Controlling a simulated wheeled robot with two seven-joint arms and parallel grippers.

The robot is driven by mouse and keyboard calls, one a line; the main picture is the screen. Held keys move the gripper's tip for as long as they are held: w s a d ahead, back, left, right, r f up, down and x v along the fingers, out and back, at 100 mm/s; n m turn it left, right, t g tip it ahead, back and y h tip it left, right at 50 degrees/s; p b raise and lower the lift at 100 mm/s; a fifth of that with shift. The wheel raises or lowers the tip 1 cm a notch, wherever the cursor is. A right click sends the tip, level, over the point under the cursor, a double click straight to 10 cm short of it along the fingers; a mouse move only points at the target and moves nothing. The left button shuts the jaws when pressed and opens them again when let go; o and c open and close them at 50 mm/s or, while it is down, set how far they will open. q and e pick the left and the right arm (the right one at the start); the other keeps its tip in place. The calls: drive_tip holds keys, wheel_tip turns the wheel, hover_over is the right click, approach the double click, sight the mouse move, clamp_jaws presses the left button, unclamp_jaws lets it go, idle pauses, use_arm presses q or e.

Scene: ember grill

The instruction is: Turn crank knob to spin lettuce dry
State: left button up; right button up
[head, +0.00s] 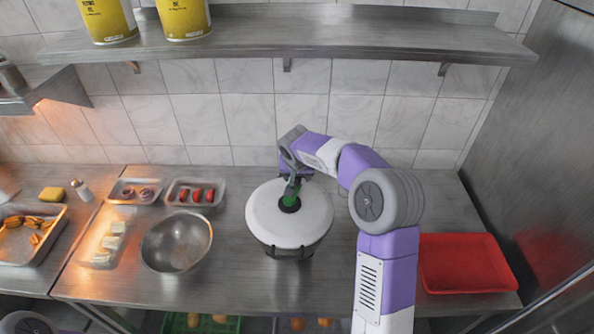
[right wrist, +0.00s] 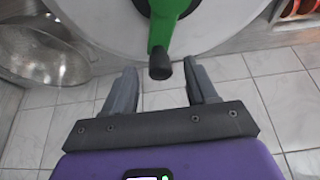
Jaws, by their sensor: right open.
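The salad spinner stands on the steel counter with its round white lid (head: 262,217) on top. A green crank (head: 291,200) sits at the lid's centre, and its dark knob shows at the end of the green arm in the right wrist view (right wrist: 160,66). My right gripper (head: 293,183) is over the lid, at the crank. In the right wrist view the gripper (right wrist: 163,82) is open, with the knob near and between the line of its two fingertips; I see no finger touching it. At the bottom left corner a part of my left arm shows, but not its gripper.
A steel bowl (head: 158,256) stands left of the spinner, with small trays of onion and tomato (head: 196,206) behind it. A red tray (head: 432,277) lies at the right. A shelf (head: 330,42) with yellow cans (head: 184,18) hangs above.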

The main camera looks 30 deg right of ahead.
drive_tip(key=shift+w+d+f, duration=0.1)
drive_tip(key=shift+w+f, duration=0.05)
drive_tip(key=shift+f, duration=0.3)
drive_tip(key=shift+c, duration=0.3)
drive_tip(key=c, duration=1)
clamp_jaws()
